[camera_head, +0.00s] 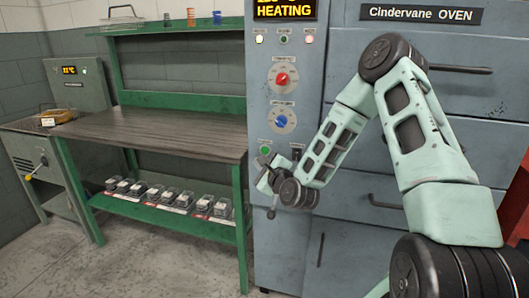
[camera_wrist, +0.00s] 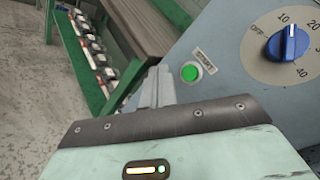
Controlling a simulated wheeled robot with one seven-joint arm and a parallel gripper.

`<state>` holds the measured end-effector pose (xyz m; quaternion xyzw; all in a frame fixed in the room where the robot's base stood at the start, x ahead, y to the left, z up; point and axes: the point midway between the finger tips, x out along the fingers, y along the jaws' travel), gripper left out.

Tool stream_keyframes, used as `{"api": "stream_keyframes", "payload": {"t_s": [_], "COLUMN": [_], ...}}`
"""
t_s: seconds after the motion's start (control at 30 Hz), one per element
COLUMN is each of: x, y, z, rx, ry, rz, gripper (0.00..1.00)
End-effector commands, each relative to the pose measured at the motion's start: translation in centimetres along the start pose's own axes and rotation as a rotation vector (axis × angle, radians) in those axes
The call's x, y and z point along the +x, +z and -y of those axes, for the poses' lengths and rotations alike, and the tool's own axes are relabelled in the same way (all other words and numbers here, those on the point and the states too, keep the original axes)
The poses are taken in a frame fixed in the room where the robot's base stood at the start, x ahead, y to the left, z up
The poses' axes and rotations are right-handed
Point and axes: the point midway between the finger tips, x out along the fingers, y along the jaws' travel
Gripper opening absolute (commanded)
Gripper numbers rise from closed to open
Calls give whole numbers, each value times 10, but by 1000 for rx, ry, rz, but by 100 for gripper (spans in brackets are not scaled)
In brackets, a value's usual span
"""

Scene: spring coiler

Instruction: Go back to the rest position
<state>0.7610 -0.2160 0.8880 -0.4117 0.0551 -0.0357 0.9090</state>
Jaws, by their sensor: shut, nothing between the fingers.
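My gripper (camera_head: 267,163) is in front of the grey oven panel in the head view, just below the round green button (camera_head: 264,150). In the wrist view my gripper's fingers (camera_wrist: 156,88) are together with nothing between them. The green button (camera_wrist: 190,72) shows just right of the fingertips, and I see a gap in the picture between them. My arm is folded in front of the oven (camera_head: 350,200), with its elbow high.
The oven has a red dial (camera_head: 281,78), a blue dial (camera_head: 281,121) and a lit display (camera_head: 283,9) reading HEATING. A green workbench (camera_head: 150,130) stands left, with several small boxes on its lower shelf (camera_head: 160,212). The concrete floor (camera_head: 130,265) at front left is clear.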

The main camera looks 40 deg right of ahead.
Motion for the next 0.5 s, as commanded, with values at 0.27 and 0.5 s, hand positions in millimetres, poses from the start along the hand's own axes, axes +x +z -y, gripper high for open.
{"api": "stream_keyframes", "payload": {"t_s": [0.27, 0.5], "x": [0, -1], "y": [0, 27], "z": [0, -15], "rx": [0, -109], "ry": [0, 92], "rz": [0, 25], "gripper": [0, 0]}}
